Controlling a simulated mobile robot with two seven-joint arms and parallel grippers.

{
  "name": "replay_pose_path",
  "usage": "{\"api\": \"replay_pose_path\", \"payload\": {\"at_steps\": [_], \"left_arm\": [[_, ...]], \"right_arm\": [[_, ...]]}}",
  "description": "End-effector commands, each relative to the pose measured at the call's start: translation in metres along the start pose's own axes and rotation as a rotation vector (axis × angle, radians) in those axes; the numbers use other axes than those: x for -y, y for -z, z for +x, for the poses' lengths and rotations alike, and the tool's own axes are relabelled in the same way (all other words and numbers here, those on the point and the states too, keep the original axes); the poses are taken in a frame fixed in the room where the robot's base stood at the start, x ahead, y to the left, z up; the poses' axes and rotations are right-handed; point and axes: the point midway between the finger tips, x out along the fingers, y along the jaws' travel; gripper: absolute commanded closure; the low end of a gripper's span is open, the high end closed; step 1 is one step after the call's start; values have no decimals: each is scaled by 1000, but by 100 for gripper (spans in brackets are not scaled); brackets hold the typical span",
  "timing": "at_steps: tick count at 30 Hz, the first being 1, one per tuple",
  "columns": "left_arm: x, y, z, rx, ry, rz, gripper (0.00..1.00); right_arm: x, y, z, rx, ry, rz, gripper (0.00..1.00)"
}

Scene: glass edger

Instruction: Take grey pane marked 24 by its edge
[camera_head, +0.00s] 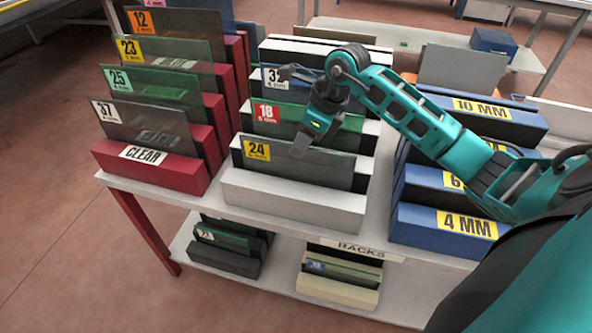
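The grey pane marked 24 (322,171) stands upright in the front slot of the white rack (290,200), with a yellow label at its upper left. My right gripper (291,113) comes in from the right above this rack. Its fingers are spread and nothing shows held between them. The nearer finger overlaps the top edge of pane 24 in the picture; I cannot tell whether it touches. The farther finger shows over the pane marked 32 (276,77). The green pane marked 18 (270,113) stands behind pane 24, partly hidden by the gripper. My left gripper is not in view.
A red rack (150,165) with several panes stands to the left. A blue rack (420,222) stands to the right, close under my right arm. The lower shelf (275,279) holds smaller racks with panes. Floor is open at the left.

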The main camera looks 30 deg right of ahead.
Motion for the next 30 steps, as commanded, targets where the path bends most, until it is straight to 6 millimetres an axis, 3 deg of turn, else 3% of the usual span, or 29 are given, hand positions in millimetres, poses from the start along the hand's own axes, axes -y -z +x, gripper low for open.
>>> {"api": "replay_pose_path", "payload": {"at_steps": [6, 15, 26, 30], "left_arm": [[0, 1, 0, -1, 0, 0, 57], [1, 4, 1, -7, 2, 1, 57], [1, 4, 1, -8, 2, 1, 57], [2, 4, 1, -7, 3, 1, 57]], "right_arm": [[-1, -1, 30, 0, -3, 2, 64], [0, -1, 34, 1, -1, 1, 64], [0, -1, 34, 1, -1, 1, 98], [0, -1, 34, 1, -1, 1, 100]]}}
